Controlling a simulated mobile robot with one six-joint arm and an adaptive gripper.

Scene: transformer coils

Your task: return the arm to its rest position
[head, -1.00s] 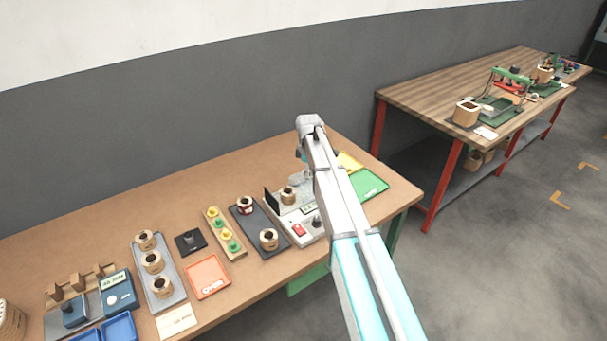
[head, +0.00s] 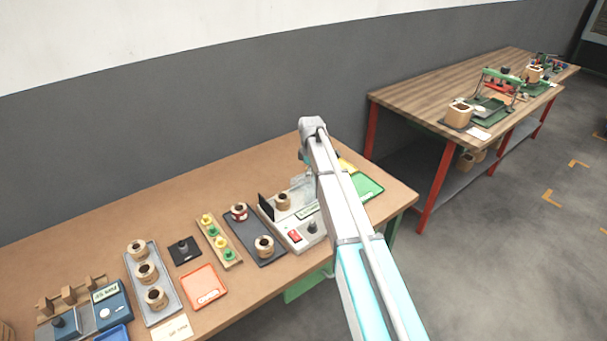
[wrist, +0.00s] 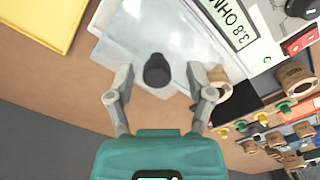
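My arm reaches out over the brown bench in the head view, and its links hide most of my gripper there. In the wrist view my gripper (wrist: 157,100) has its two grey fingers spread apart with nothing held between them. Below it are a clear panel (wrist: 150,35) and a dark round knob or post (wrist: 157,70), which shows between the fingers. The tester (head: 296,236) with a red switch stands beside the arm, with one coil (head: 283,202) on it. Its display reads 3.8 ohm in the wrist view.
A dark tray (head: 262,254) holds two coils, and a grey tray (head: 168,298) holds several. A green tray (head: 368,187) lies right of the arm. An orange tray (head: 204,286) is empty. A second table (head: 420,100) with red legs stands at the right.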

